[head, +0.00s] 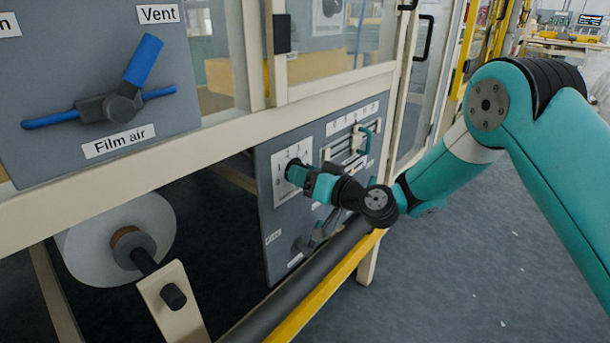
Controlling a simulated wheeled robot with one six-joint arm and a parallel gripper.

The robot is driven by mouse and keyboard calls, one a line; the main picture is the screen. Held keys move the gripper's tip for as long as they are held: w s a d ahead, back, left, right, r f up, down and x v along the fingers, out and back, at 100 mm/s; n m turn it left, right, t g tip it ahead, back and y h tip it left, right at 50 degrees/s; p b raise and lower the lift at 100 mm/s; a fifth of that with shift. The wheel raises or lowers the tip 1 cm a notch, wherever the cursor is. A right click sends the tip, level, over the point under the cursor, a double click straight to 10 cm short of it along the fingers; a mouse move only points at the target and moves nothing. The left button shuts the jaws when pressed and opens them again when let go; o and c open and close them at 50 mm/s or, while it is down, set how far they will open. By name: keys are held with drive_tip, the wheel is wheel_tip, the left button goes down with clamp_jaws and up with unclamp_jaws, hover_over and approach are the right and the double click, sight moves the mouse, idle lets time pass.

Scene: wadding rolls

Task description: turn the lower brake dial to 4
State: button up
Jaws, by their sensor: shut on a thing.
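A dark dial (292,172) sits on a white number plate (283,158) on the grey panel of the machine's lower front. Small numerals run along the top of the plate; 4 seems to be at its right end. My gripper (301,176) reaches in from the right and is shut on the dial. The fingers cover much of the dial, so I cannot tell which number it points to. The panel's labels are too small to read, so its name is not clear.
A dark roller (300,285) and yellow rail (325,290) run below my wrist. A blue valve handle (143,60) and a white roll (90,240) are left. Open floor lies right.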

drive_tip(key=m+p, duration=1.1)
drive_tip(key=m, duration=1.6)
drive_tip(key=shift+d+m, duration=0.1)
drive_tip(key=shift+m, duration=0.2)
drive_tip(key=o, duration=0.9)
